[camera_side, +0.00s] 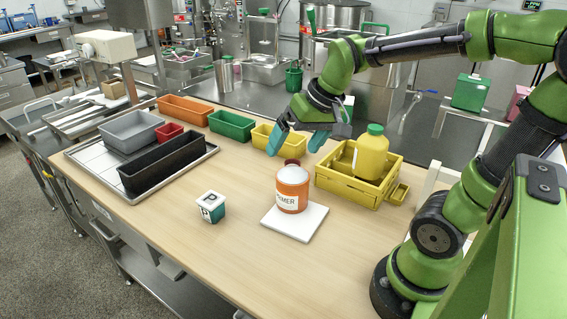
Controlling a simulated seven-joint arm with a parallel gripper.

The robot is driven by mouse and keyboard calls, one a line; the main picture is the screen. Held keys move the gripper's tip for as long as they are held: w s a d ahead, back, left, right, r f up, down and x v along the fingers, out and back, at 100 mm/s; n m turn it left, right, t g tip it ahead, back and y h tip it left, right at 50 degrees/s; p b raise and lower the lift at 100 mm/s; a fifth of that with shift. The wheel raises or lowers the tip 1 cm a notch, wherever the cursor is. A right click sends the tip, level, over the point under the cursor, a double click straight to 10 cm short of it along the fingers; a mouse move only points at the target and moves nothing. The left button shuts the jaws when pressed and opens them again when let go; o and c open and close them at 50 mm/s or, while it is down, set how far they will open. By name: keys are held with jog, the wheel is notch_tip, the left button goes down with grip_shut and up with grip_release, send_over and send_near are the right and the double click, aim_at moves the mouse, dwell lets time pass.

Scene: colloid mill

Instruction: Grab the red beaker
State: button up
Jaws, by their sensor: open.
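I cannot clearly make out a red beaker. A round orange-and-white container (292,190) with a dark red top and a label ending in "MER" stands upright on a white square plate (300,224) in the middle of the table. A small red bin (169,133) sits in the tray at the left. My gripper (298,143) has teal fingers spread apart and empty. It hangs in the air above the orange-and-white container in the picture, apart from it; the exact depth is hard to tell.
A yellow crate (334,187) holding a yellow bottle (370,153) is right of the container. A white-and-green lettered cube (211,207) is to the left. Orange (184,111), green (231,126) and yellow (268,139) bins line the back. The table's front is clear.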

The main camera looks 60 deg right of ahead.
jog(key=s+a, duration=0.1)
jog(key=s, duration=0.1)
jog(key=s+a+t, duration=0.1)
jog(key=s+a, duration=0.1)
jog(key=s+a+t+y, duration=0.1)
jog(key=s+a, duration=0.1)
jog(key=shift+s+a+r+n, duration=0.1)
jog(key=shift+s+r+n, duration=0.05)
jog(key=shift+r+n, duration=0.25)
jog(key=shift+c, duration=0.2)
jog(key=shift+s+a+r, duration=0.1)
jog(key=shift+a+r, duration=0.1)
jog(key=shift+r, duration=0.15)
jog(key=c, duration=0.3)
jog(key=shift+c, duration=0.2)
jog(key=w+d+f+n+g, duration=0.1)
jog(key=w+d+f+n, duration=0.2)
jog(key=d, duration=0.5)
jog(key=w+d+f+g+h, duration=0.1)
jog(key=w+d+f, duration=0.1)
jog(key=w+d, duration=0.5)
jog(key=w+d+f+n+g, duration=0.1)
jog(key=w+d+f+n, duration=0.15)
jog(key=d, duration=0.75)
jog(key=shift+m+t+h, duration=0.25)
jog(key=shift+t+h, duration=0.05)
jog(key=x, duration=1.6)
jog(key=shift+w+a+f, duration=0.1)
jog(key=shift+a, duration=0.1)
